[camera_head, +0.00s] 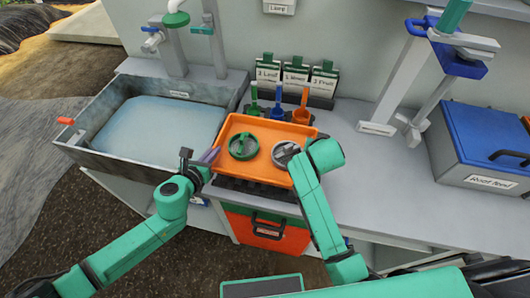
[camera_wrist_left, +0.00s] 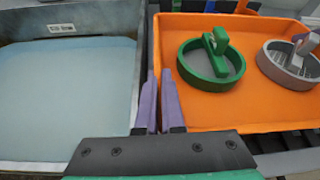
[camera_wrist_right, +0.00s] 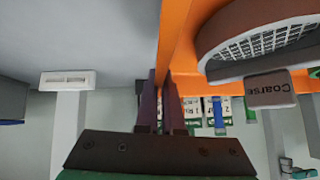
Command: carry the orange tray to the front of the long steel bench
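The orange tray (camera_head: 262,130) is at the front of the bench, just right of the sink, over a dark ribbed surface; I cannot tell whether it touches it. In it are a green ring-shaped strainer (camera_head: 243,146) and a grey one (camera_head: 286,154), whose tag reads "Coarse" in the right wrist view. My left gripper (camera_head: 209,155) is shut on the tray's left wall, its purple fingers (camera_wrist_left: 160,100) either side of it. My right gripper (camera_wrist_right: 160,100) is shut on the tray's opposite wall; in the head view its fingers are hidden behind my right arm.
The long steel bench (camera_head: 375,185) runs right, with free top there. A water-filled sink (camera_head: 155,130) is left. Behind the tray stand labelled packets (camera_head: 295,78) and small green, blue and orange tools. A steel stand (camera_head: 400,75) and a blue-lidded box (camera_head: 487,135) are at right.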

